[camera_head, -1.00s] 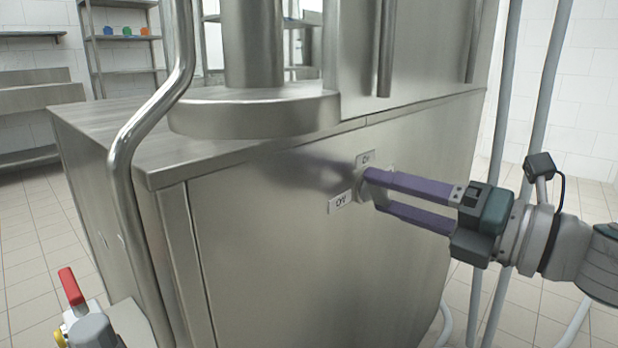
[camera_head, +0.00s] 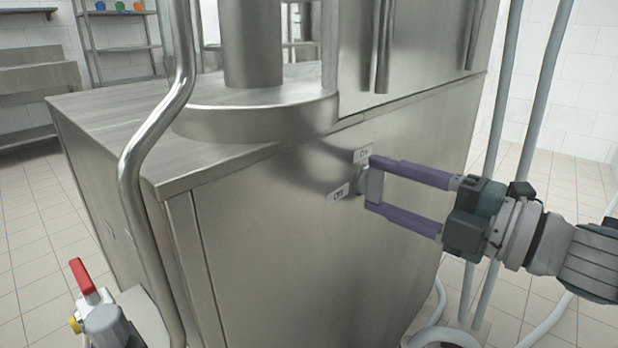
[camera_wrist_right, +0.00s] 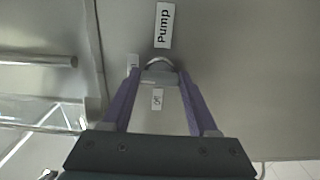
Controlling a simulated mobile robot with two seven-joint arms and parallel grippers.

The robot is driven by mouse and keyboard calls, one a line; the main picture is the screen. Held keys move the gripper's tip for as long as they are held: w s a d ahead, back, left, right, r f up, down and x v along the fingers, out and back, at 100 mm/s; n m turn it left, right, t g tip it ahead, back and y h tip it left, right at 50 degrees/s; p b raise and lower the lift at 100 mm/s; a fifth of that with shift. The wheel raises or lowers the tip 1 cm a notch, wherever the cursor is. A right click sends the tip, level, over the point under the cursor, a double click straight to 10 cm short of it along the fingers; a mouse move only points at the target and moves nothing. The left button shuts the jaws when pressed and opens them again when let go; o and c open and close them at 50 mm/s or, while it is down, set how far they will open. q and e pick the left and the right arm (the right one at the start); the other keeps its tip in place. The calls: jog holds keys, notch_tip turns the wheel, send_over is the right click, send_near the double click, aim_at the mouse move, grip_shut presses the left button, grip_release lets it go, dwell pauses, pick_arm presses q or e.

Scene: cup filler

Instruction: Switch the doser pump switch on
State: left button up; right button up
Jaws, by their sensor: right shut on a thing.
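The doser pump switch is a small grey knob (camera_head: 374,186) on the steel cabinet's front (camera_head: 290,240). An "On" label (camera_head: 362,154) is above it and a second label (camera_head: 337,195), seemingly "Off", is to its left. My right gripper (camera_head: 373,184), with purple fingers, is shut on the knob, one finger above and one below. In the right wrist view the knob (camera_wrist_right: 160,78) spans between the fingertips, beside a "Pump" label (camera_wrist_right: 163,25). I cannot tell which label the knob points to. My left gripper is not in view.
A bent steel pipe (camera_head: 130,165) runs down the cabinet's left corner. A red-handled valve (camera_head: 83,276) is at the lower left. Grey vertical pipes (camera_head: 530,110) stand behind my right arm. Open tiled floor (camera_head: 575,180) lies at the right.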

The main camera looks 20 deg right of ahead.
dwell(0.4)
jog(key=o, duration=1.4)
jog(key=p+v, duration=0.1)
jog(key=v, duration=0.9)
